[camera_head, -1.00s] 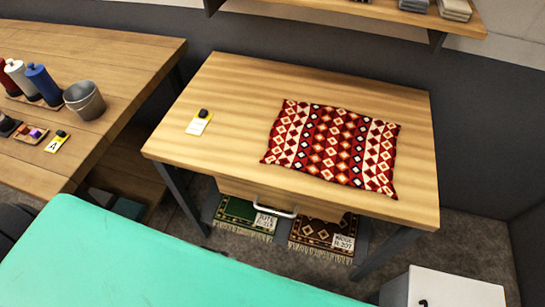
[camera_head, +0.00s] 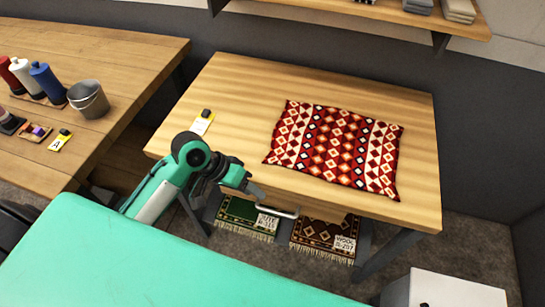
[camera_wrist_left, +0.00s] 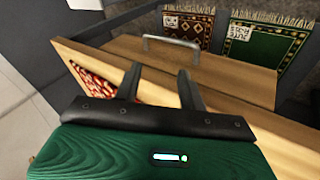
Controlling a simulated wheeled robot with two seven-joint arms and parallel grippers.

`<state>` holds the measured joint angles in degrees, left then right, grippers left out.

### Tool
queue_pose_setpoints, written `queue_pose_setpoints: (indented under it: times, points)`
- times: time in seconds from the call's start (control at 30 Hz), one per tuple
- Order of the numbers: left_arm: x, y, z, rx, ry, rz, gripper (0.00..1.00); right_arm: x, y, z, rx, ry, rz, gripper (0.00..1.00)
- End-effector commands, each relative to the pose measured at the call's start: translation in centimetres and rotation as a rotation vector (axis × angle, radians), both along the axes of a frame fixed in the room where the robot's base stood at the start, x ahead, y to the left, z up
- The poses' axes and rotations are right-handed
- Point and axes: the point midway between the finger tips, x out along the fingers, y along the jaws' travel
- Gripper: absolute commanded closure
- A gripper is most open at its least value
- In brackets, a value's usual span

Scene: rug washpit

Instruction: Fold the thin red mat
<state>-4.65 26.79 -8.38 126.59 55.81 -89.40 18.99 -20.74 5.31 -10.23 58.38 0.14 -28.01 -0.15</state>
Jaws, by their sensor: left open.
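The thin red mat (camera_head: 337,146) lies flat on the wooden table (camera_head: 250,90), right of its middle. It is red with white, black and orange diamond patterns and its corners are spread out. A strip of it shows in the left wrist view (camera_wrist_left: 92,82), partly hidden by my gripper. My left gripper (camera_head: 258,191) is open and empty at the table's front edge, to the left of and nearer than the mat, apart from it. It also shows in the left wrist view (camera_wrist_left: 160,80). My right gripper is not in view.
A drawer handle (camera_head: 280,212) sticks out at the front. Rolled-out green (camera_head: 246,217) and brown (camera_head: 325,238) rugs lie below. Bottles and a bucket (camera_head: 89,99) stand on the left table.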

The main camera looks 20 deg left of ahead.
Motion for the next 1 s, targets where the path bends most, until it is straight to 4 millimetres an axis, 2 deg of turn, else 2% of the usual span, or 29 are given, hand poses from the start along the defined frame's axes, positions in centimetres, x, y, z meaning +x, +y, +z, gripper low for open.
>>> queue_pose_setpoints:
  times: [0.03,0.2,0.33,0.5,0.67,1.0]
  points:
    - [1.1,0.5,1.2,0.026,-0.086,-0.047,0.59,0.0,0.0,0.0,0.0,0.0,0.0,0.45]
    - [4.1,2.3,4.4,0.135,-0.346,-0.202,0.59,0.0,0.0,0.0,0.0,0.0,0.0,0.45]
    - [5.6,3.3,6.4,0.211,-0.489,-0.293,0.59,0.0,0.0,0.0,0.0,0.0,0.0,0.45]
    - [6.6,4.0,7.9,0.273,-0.589,-0.36,0.59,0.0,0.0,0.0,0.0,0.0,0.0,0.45]
    - [7.1,3.9,7.7,0.288,-0.611,-0.376,0.59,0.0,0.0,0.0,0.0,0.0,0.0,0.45]
    - [9.1,1.8,4.3,0.285,-0.61,-0.375,0.59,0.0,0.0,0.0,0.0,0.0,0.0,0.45]
